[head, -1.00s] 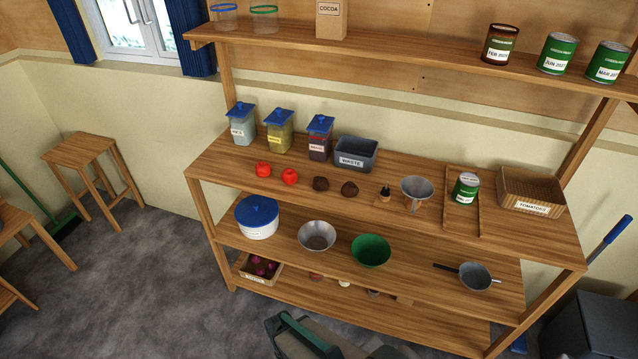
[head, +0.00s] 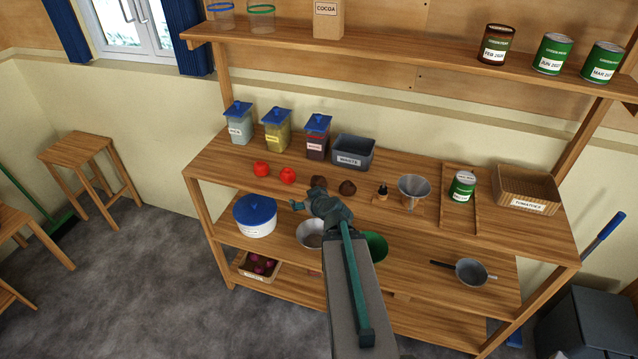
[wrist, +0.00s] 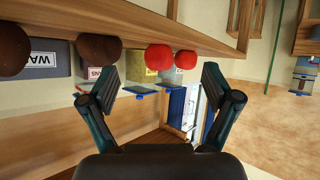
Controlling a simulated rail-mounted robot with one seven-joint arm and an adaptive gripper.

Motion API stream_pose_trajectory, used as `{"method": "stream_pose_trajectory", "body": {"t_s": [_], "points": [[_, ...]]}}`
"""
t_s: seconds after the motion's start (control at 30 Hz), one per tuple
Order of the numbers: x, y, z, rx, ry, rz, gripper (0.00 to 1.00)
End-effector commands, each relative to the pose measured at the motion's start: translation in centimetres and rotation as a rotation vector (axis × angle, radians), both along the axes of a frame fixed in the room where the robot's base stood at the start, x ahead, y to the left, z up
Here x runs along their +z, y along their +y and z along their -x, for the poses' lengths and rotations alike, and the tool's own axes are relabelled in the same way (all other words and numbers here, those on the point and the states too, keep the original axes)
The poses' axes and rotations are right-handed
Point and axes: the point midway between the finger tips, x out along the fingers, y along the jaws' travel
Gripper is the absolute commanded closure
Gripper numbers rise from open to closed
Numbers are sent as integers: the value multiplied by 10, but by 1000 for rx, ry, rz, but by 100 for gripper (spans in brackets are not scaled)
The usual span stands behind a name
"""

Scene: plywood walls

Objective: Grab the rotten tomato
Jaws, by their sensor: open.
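Two dark brown, rotten-looking tomatoes lie on the upper shelf of the bench in the head view: a left one (head: 318,181) and a right one (head: 348,187). Two bright red tomatoes, (head: 261,169) and (head: 288,175), lie to their left. My gripper (head: 316,199) is at the shelf's front edge, just in front of the left dark tomato and partly covering it. The wrist view is upside down; my gripper (wrist: 160,80) is open and empty there. The dark tomatoes (wrist: 98,48) and (wrist: 14,50) show at left, the red ones (wrist: 158,57) near the middle.
A grey waste bin (head: 353,152) and lidded jars (head: 317,137) stand behind the tomatoes. A small bottle (head: 383,190) and a funnel (head: 414,190) stand to the right. A tomatoes crate (head: 527,187) is at the far right. Bowls and a white pot (head: 255,217) sit below.

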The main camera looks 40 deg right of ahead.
Motion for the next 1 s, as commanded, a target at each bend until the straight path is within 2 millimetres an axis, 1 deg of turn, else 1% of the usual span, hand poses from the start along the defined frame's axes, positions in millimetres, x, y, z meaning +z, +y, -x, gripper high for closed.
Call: {"method": "stream_pose_trajectory", "body": {"t_s": [0.03,0.1,0.2,0.3,0.4,0.53,0.77,1.0], "points": [[4,-17,2,-41,-51,8,12],[8,-34,4,-97,-113,6,12],[5,-52,10,-171,-176,-13,12],[1,-64,15,-225,-213,-31,12],[0,-71,19,-258,-233,-42,12],[-3,-75,19,-274,-243,-48,12],[-10,-78,9,-265,-243,-46,12],[-11,-82,0,-267,-242,-47,12]]}}
